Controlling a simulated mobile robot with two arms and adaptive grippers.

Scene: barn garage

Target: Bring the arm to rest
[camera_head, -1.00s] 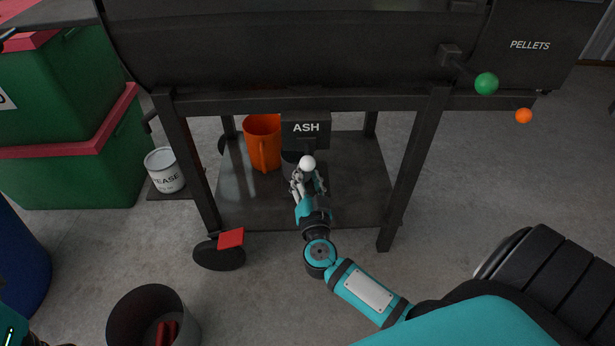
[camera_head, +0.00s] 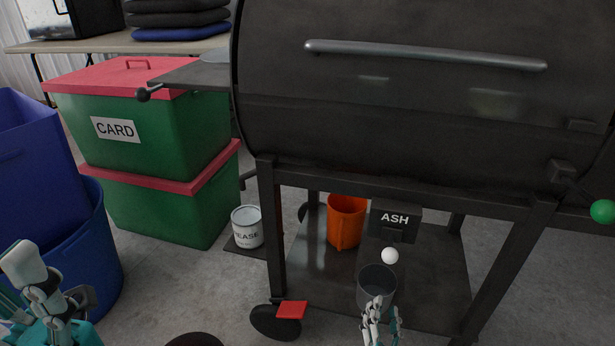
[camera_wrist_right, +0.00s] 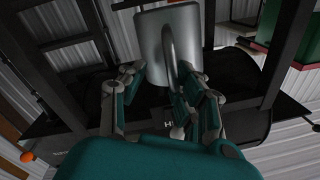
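My right gripper (camera_head: 380,318) is low in front of the grill's lower shelf, just below a dark grey cup (camera_head: 377,283). In the right wrist view its fingers (camera_wrist_right: 158,88) are spread, with a visible gap, on either side of the curved handle of the grey cup (camera_wrist_right: 150,40). The right finger is close to the handle; contact is unclear. My left gripper (camera_head: 55,295) is at the lower left edge, by the blue bin; its fingertips are not clear.
The grill (camera_head: 420,120) stands above, with a dark ASH box (camera_head: 407,219), white knob (camera_head: 390,256) and orange cup (camera_head: 346,221) below. Green CARD crates (camera_head: 150,135), a blue bin (camera_head: 88,262) and a white can (camera_head: 247,227) stand left.

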